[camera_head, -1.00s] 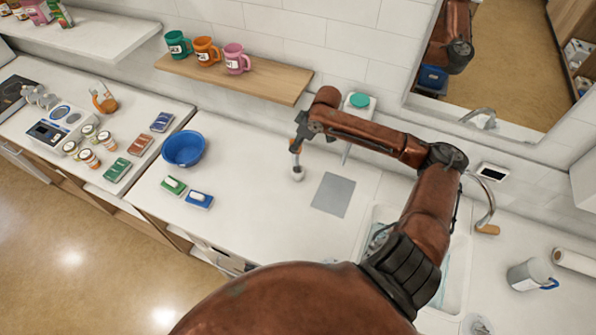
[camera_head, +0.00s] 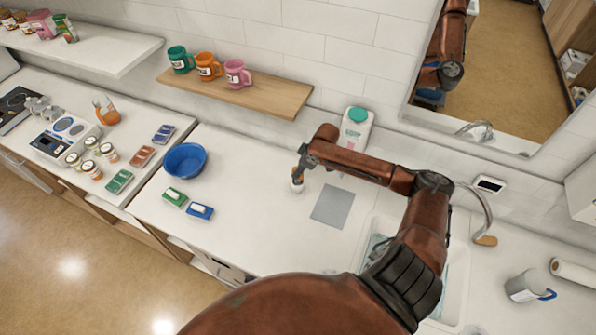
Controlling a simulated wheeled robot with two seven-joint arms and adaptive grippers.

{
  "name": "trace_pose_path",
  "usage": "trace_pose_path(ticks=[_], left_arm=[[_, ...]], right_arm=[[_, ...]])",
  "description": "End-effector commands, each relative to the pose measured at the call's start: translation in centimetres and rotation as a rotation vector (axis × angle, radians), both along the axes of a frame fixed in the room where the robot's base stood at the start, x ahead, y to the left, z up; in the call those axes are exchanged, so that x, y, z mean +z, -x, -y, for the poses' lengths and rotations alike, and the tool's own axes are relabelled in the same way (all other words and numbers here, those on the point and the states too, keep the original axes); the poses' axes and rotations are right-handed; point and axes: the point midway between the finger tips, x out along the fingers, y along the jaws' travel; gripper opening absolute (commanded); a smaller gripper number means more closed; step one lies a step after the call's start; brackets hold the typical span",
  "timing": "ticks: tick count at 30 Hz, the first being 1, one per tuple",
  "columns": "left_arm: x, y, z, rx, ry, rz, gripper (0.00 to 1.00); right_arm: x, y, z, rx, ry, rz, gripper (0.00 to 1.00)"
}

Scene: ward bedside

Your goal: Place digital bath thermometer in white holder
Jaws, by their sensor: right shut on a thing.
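My right gripper (camera_head: 299,173) reaches down over the counter left of the grey mat. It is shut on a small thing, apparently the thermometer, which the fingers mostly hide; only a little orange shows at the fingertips. The small white holder (camera_head: 297,187) stands on the counter directly below the fingertips. The held thing's lower end is at the holder's top. At this size I cannot tell whether it is inside the holder or just above it. My left gripper is not in view.
A grey mat (camera_head: 333,207) lies right of the holder. A white bottle with a green cap (camera_head: 355,130) stands behind my arm. A blue bowl (camera_head: 185,160) and two soap-like packs (camera_head: 200,211) are to the left. A wooden shelf with mugs (camera_head: 240,88) hangs above.

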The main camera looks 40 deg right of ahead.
Motion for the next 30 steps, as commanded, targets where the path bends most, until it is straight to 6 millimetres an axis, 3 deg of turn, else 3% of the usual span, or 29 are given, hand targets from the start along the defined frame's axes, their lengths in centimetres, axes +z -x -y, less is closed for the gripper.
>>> trace_pose_path(ticks=[6,7,14,23,30], left_arm=[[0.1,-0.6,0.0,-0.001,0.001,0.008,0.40],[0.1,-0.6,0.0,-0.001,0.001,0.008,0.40],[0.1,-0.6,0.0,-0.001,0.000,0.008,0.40],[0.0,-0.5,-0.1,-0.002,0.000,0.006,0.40],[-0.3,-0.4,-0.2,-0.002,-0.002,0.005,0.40]], right_arm=[[-0.3,0.0,-0.1,0.000,-0.001,0.000,0.00],[-0.2,0.0,0.0,0.000,-0.001,0.000,0.19],[-0.2,0.0,0.0,0.000,-0.001,0.000,0.34],[0.0,0.0,0.0,0.000,0.000,0.000,0.34],[2.9,1.1,0.6,0.003,0.004,0.001,0.34]])
